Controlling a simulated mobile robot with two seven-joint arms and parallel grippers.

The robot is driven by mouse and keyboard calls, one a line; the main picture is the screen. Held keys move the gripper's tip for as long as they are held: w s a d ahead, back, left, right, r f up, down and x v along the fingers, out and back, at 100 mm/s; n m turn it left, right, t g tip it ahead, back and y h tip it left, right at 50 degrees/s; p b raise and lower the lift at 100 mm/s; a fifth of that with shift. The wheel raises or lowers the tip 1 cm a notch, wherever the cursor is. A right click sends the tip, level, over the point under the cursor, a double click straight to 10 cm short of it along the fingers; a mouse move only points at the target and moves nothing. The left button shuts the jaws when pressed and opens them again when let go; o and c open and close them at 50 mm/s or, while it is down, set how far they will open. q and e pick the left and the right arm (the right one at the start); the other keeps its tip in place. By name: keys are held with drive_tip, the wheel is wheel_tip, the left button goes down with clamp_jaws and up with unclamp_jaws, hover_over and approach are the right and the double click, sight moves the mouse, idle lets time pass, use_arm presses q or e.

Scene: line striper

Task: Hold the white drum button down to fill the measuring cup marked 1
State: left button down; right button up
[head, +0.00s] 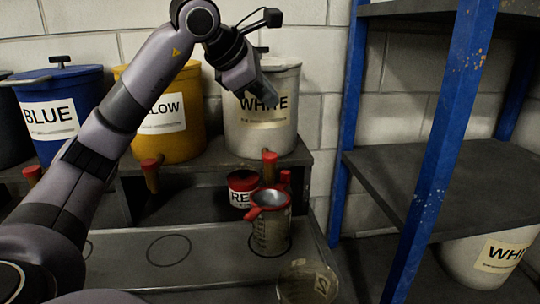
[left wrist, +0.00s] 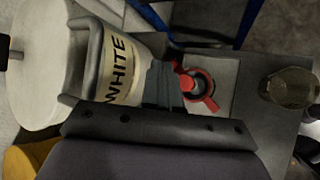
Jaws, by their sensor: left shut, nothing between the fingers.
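The white drum (head: 262,135) stands on the bench, labelled WHITE; it also shows in the left wrist view (left wrist: 35,70). A red knob (head: 269,157) sits low on its front, which looks like its button. Below it stands a measuring cup (head: 270,235) with a red rim; its top shows in the left wrist view (left wrist: 205,88). A clear cup (head: 305,283) stands nearer, its mark not surely readable. My left gripper (head: 245,88) is shut and empty, in front of the drum's upper label and above the knob; its fingers show in the left wrist view (left wrist: 163,85).
Yellow (head: 195,75) and blue (head: 75,85) drums stand to the left, with similar knobs below. A small red can (head: 240,188) is behind the red-rimmed cup. A blue-post shelf (head: 440,150) stands close on the right, with another white drum (head: 475,265) low down. The counter has an empty ring (head: 168,250).

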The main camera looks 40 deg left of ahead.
use_arm(q)
drive_tip(key=b, duration=0.7)
hover_over(267, 156)
wheel_tip(267, 156, down, 8)
drive_tip(key=shift+r, duration=0.2)
drive_tip(key=shift+f+b, duration=0.3)
drive_tip(key=shift+f, duration=0.25)
drive_tip(key=shift+f, duration=0.1)
idle(0.9)
drive_tip(key=shift+f, duration=0.3)
drive_tip(key=shift+s+f+b, duration=0.1)
drive_tip(key=shift+f+b, duration=0.4)
drive_tip(key=shift+b, duration=0.05)
idle(4.3)
